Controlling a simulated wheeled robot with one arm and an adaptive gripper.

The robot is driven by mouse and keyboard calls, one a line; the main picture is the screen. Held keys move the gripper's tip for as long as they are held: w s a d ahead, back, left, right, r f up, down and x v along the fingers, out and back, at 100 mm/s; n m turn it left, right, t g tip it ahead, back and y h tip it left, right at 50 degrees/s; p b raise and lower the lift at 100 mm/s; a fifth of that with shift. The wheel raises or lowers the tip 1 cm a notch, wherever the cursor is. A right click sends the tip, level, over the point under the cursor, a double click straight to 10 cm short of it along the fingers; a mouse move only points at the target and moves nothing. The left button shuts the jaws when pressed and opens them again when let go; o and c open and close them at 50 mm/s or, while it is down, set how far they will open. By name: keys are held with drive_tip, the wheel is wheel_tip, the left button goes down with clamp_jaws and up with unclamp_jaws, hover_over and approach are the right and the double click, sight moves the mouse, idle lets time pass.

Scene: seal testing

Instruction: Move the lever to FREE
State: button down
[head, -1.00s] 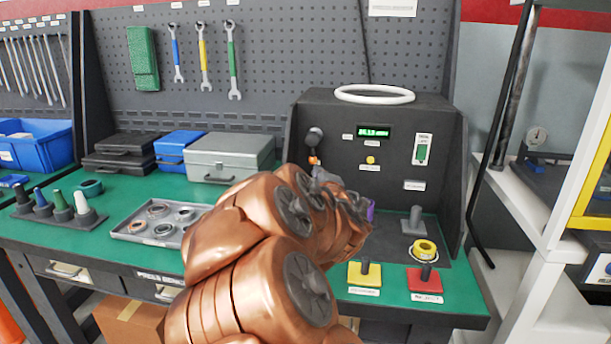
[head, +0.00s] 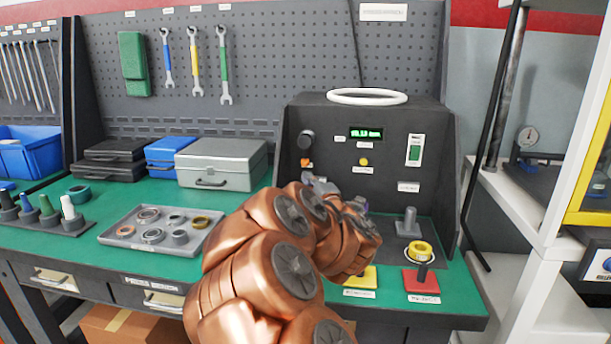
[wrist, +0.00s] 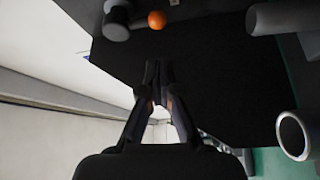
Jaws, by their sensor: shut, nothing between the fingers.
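The lever (head: 306,141) is on the left of the dark test panel, with a dark round hub and an orange knob (head: 307,162) below it. In the wrist view the hub (wrist: 116,20) and the orange ball (wrist: 156,20) show at the top edge. My gripper (wrist: 158,72) is shut and empty, its fingertips below the ball in that picture and apart from it. In the head view my copper arm hides most of the gripper (head: 319,184), which is just below the lever. I cannot read a FREE label.
The panel (head: 430,155) carries a green display (head: 366,134), a yellow button and a green switch (head: 414,152). A white ring (head: 367,97) lies on top. A grey post (head: 407,222), a yellow ring (head: 420,250) and a red pad (head: 421,282) are right of my arm. A parts tray stands left.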

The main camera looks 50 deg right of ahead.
sight(306, 149)
drive_tip(key=shift+x, duration=4.5)
drive_tip(key=shift+s+d+n+g+p, duration=0.2)
drive_tip(key=shift+s+n+g+p, duration=0.1)
drive_tip(key=shift+n+p, duration=0.3)
